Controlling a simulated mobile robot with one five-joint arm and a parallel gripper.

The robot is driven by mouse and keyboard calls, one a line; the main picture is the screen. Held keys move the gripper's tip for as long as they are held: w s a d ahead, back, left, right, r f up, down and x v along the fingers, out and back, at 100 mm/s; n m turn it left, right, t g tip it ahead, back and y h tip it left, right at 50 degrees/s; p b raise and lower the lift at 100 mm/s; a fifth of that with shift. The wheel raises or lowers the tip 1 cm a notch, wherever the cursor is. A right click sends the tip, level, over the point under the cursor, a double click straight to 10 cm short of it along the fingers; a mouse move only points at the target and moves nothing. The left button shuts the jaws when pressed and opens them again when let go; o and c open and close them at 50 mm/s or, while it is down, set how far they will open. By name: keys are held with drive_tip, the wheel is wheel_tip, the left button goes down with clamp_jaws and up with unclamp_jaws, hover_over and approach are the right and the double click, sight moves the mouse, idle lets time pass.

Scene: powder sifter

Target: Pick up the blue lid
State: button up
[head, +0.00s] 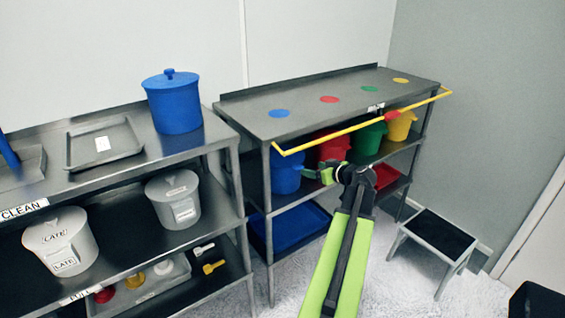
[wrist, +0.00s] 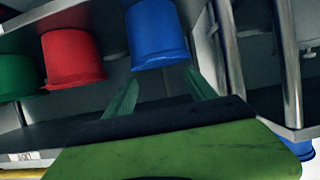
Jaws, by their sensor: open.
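A blue lid (head: 170,78) with a small round knob sits on a blue bucket (head: 176,110), on the top of the left steel shelf unit. My gripper (head: 322,174) is well to the right of it and lower, in front of the right unit's middle shelf. In the wrist view its two green fingers (wrist: 160,92) are apart with nothing between them. Another blue bucket (wrist: 157,35) is just beyond the fingers; it also shows on the middle shelf in the head view (head: 285,174). I cannot tell whether the fingers touch it.
The right unit's top (head: 245,112) bears coloured discs, and a yellow bar (head: 325,133) runs along its front above my gripper. Red (head: 334,147), green (head: 368,138) and yellow (head: 400,125) buckets stand beneath. A step stool (head: 440,234) stands at right. A tray (head: 104,145) lies left of the lidded bucket.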

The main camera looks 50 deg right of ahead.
sight(298, 166)
drive_tip(key=b+x, duration=0.1)
drive_tip(key=x, duration=0.2)
drive_tip(key=b+x, duration=0.1)
drive_tip(key=x, duration=0.2)
drive_tip(key=b+x, duration=0.1)
drive_tip(key=x, duration=0.2)
drive_tip(key=shift+s+d+f, duration=0.1)
drive_tip(key=shift+d+f, duration=0.15)
drive_tip(key=shift+f, duration=0.15)
drive_tip(key=shift+w, duration=0.2)
drive_tip(key=shift+s+r, duration=0.1)
drive_tip(key=shift+c, duration=0.3)
clamp_jaws()
